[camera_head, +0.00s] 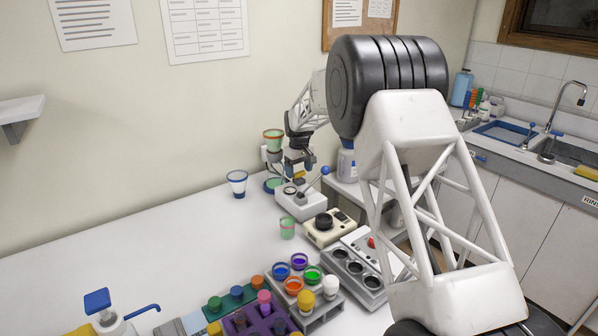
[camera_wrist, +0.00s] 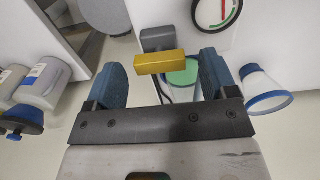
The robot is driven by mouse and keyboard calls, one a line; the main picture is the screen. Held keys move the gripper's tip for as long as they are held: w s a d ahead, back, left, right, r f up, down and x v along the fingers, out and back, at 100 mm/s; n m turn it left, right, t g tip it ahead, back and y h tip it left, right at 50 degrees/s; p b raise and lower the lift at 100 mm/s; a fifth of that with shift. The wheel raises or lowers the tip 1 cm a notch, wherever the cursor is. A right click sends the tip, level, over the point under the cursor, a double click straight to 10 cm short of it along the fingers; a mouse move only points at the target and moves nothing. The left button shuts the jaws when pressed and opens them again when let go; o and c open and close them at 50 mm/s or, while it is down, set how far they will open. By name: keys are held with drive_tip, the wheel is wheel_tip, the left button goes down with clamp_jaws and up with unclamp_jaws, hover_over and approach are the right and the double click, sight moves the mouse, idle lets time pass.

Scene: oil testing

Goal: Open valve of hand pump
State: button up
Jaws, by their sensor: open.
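The hand pump (camera_head: 302,203) is a pale box on the bench below my gripper, with a blue-knobbed lever at its right side. In the wrist view a yellow bar (camera_wrist: 160,63) on a grey block, which looks like the valve handle, lies between my fingertips. A round gauge (camera_wrist: 216,12) with a red needle sits beyond it to the right. My gripper (camera_wrist: 164,75) is open, with one blue finger on each side of the yellow bar; I cannot tell whether they touch it. In the head view my gripper (camera_head: 298,160) is partly hidden around the pump.
A white cup with a blue rim (camera_head: 237,183) stands left of the pump; it also shows beside my right finger (camera_wrist: 265,92). A green disc (camera_wrist: 184,74) lies below the bar. Bottles (camera_wrist: 42,82) stand at left.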

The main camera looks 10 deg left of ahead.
sight(299, 173)
drive_tip(key=shift+r, duration=3.6)
drive_tip(key=s+d+r+m, duration=0.2)
drive_tip(key=s+d+r, duration=0.3)
drive_tip(key=s+d, duration=0.35)
drive_tip(key=s+d+r+m+t, duration=0.1)
drive_tip(key=s+d+r, duration=0.55)
drive_tip(key=s, duration=0.35)
drive_tip(key=s+d+r+m, duration=0.2)
drive_tip(key=s+d+r, duration=0.2)
drive_tip(key=s+d, duration=0.45)
drive_tip(key=s+d+f+m, duration=0.1)
drive_tip(key=s+d, duration=0.3)
drive_tip(key=s, duration=0.8)
drive_tip(key=s+d+f+m+t, duration=0.1)
drive_tip(key=s+d+f+m, duration=0.1)
drive_tip(key=s, duration=1.1)
drive_tip(key=s+d+f+m, duration=0.1)
drive_tip(key=s+d+f, duration=0.3)
drive_tip(key=s, duration=0.8)
drive_tip(key=shift+s+d+t, duration=0.3)
drive_tip(key=shift+s+d, duration=0.05)
drive_tip(key=shift+d, duration=0.65)
